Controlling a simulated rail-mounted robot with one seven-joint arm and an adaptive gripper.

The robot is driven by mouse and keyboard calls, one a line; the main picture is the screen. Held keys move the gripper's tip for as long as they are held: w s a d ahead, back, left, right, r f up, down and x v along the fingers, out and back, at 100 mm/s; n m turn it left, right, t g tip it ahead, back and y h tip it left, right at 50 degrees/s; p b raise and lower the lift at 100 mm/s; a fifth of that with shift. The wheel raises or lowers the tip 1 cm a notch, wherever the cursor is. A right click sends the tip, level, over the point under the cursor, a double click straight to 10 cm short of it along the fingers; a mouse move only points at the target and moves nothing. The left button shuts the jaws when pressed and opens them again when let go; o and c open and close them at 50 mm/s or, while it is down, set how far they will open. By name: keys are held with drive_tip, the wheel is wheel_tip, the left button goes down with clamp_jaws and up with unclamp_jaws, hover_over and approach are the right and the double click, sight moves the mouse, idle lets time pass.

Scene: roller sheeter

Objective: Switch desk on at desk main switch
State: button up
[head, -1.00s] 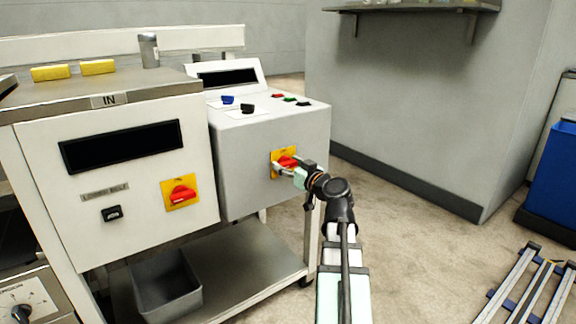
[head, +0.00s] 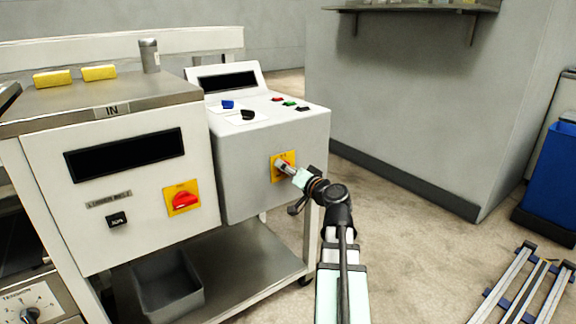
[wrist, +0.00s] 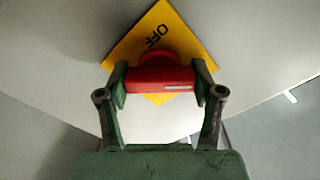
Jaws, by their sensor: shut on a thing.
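The desk main switch is a red rotary handle on a yellow plate (head: 276,172) on the front of the grey desk box (head: 240,180). In the head view my gripper (head: 286,167) covers most of the handle. In the wrist view the red handle (wrist: 160,79) sits between both fingers, and my gripper (wrist: 161,92) is shut on it. The yellow plate (wrist: 186,45) behind it shows "OFF" and looks tilted; the handle lies at a slant to its edges.
A second red switch (head: 185,201) on a yellow plate is on the white machine front (head: 60,220) at left. The desk top carries blue and black knobs and small buttons (head: 290,103). A grey bin (head: 168,285) stands on the lower shelf. Open floor lies right of the desk.

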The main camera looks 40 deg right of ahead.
drive_tip(key=m+p, duration=0.3)
drive_tip(key=m, duration=0.2)
drive_tip(key=shift+w+r+m, duration=0.1)
drive_tip(key=shift+r+m, duration=0.05)
drive_tip(key=shift+m, duration=0.15)
drive_tip(key=shift+m+p, duration=1.65)
drive_tip(key=shift+m, duration=0.55)
drive_tip(key=shift+f, duration=0.2)
drive_tip(key=o, duration=1.2)
drive_tip(key=shift+c, duration=0.2)
